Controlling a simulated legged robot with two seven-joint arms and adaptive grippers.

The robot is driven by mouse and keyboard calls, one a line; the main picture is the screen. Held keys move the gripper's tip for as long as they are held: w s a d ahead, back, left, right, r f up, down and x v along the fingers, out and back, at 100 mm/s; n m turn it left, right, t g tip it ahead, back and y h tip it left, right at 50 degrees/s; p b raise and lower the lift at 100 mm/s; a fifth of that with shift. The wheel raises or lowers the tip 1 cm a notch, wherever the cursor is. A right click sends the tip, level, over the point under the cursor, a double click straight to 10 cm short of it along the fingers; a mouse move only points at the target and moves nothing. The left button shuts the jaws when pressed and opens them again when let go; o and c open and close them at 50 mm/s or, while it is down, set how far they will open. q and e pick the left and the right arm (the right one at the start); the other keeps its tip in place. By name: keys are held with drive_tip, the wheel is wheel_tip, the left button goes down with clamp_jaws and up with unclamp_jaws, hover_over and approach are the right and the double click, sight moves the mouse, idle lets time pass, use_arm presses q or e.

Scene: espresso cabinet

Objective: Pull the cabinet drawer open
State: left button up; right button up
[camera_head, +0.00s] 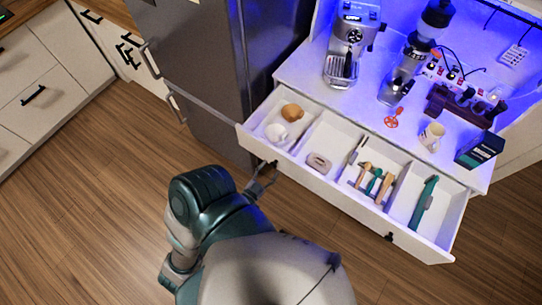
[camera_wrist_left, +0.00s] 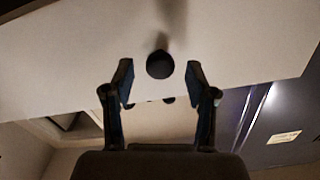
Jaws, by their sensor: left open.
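The white cabinet drawer (camera_head: 330,192) is pulled out, and its compartments show from above. My left gripper (camera_head: 266,174) is at the left end of the drawer's front, by the left knob. In the left wrist view the gripper (camera_wrist_left: 160,85) is open, with a finger on each side. The round dark knob (camera_wrist_left: 160,64) shows between and just beyond the fingertips, apart from both, against the pale drawer front (camera_wrist_left: 70,65). A second dark knob (camera_head: 389,237) is on the right part of the front. My right gripper is out of view.
The drawer holds a bun (camera_head: 292,112), a white cup (camera_head: 276,132), several tools and a teal item (camera_head: 424,202). An espresso machine (camera_head: 350,45), a grinder (camera_head: 405,70) and a mug (camera_head: 432,136) stand on the counter. A grey fridge (camera_head: 205,60) is left; the wooden floor (camera_head: 90,210) is clear.

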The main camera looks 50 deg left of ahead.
use_arm(q)
drive_tip(key=v, duration=1)
drive_tip(key=shift+s, duration=0.3)
drive_tip(key=shift+d+f, duration=0.1)
drive_tip(key=shift+d, duration=0.05)
